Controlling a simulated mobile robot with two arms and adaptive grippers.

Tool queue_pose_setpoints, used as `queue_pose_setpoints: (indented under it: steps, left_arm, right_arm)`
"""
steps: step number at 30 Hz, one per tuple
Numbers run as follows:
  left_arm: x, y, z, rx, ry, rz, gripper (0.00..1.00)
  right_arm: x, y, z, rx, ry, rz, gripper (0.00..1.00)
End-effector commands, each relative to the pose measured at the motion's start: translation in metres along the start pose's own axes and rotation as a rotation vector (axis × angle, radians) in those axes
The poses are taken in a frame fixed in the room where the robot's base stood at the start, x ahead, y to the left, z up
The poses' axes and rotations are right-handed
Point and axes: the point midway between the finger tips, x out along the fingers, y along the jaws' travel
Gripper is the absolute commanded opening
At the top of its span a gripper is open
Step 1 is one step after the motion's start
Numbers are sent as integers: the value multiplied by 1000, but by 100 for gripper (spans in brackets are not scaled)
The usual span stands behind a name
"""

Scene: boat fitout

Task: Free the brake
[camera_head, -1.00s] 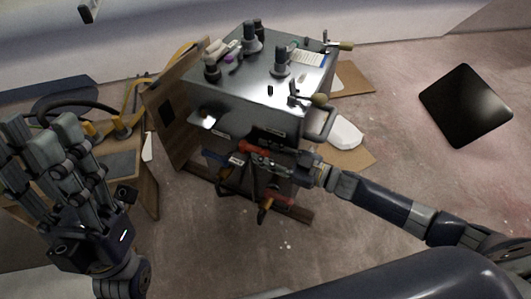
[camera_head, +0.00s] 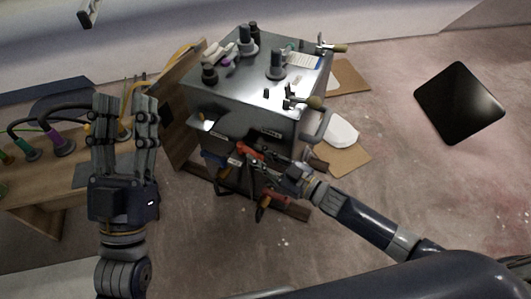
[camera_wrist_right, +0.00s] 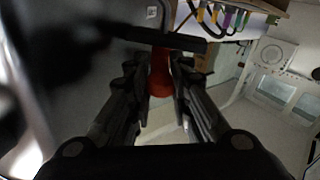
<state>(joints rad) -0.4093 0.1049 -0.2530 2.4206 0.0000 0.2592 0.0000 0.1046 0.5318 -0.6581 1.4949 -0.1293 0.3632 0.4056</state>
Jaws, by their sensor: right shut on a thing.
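The metal cabinet on a cart (camera_head: 225,105) stands in the middle of the head view. A red lever (camera_head: 246,149), which I take to be the brake handle, sticks out at its front, tilted down to the right. My right gripper (camera_head: 268,166) is shut on the red lever, reaching in from the right. In the right wrist view the red lever (camera_wrist_right: 160,75) sits between the two fingers, below a dark bar. The lever's gripped part is largely hidden by the fingers. My left gripper (camera_head: 125,103) is raised at the left, open and empty, away from the cart.
Knobs, small valves and loose items sit on the cabinet's top. A wooden bench (camera_head: 45,195) with hoses is at the left. Cardboard (camera_head: 345,158) and a black panel (camera_head: 460,103) lie on the floor at the right. The floor in front is mostly clear.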

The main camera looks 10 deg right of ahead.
Motion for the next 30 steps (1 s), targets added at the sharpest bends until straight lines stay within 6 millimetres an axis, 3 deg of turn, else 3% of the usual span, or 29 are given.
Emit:
queue_pose_setpoints:
  steps: [7, 15, 29, 30]
  left_arm:
    - [-5, -6, 47, 11, -261, -11, 40]
    - [-24, -13, 90, 19, -502, -24, 40]
    - [-32, -14, 101, 21, -562, -27, 40]
    - [-32, -14, 101, 21, -562, -27, 40]
  right_arm:
    - [2, -8, -7, 7, -7, 81, 0]
    - [2, -14, -7, 5, -28, 175, 0]
    - [1, -14, -5, -1, -38, 199, 0]
    - [1, -14, -5, -1, -38, 199, 26]
